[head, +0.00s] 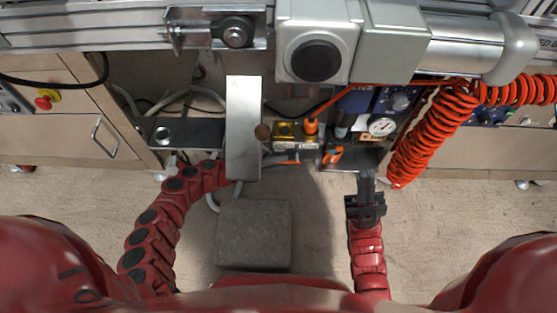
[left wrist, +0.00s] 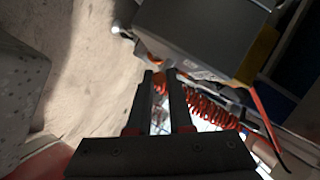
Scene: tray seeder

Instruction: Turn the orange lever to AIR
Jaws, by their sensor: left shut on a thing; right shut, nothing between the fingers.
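The orange lever (head: 287,162) shows in the head view as a thin orange and grey bar just below the valve block (head: 297,146), lying roughly sideways. Small labels on the block are too small to read. My left arm reaches up from the left, and its gripper is hidden behind a metal plate in the head view. In the left wrist view my left gripper (left wrist: 162,76) has its fingertips at an orange part under a grey box, closed on the lever with a narrow gap between the fingers. My right gripper (head: 367,180) is shut and empty, to the right and below the block.
The upright metal plate (head: 243,130) stands left of the block. A red coiled hose (head: 430,135) hangs at the right beside a round gauge (head: 382,126). A grey block (head: 254,235) is on the floor. Cabinets (head: 75,135) stand at the left.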

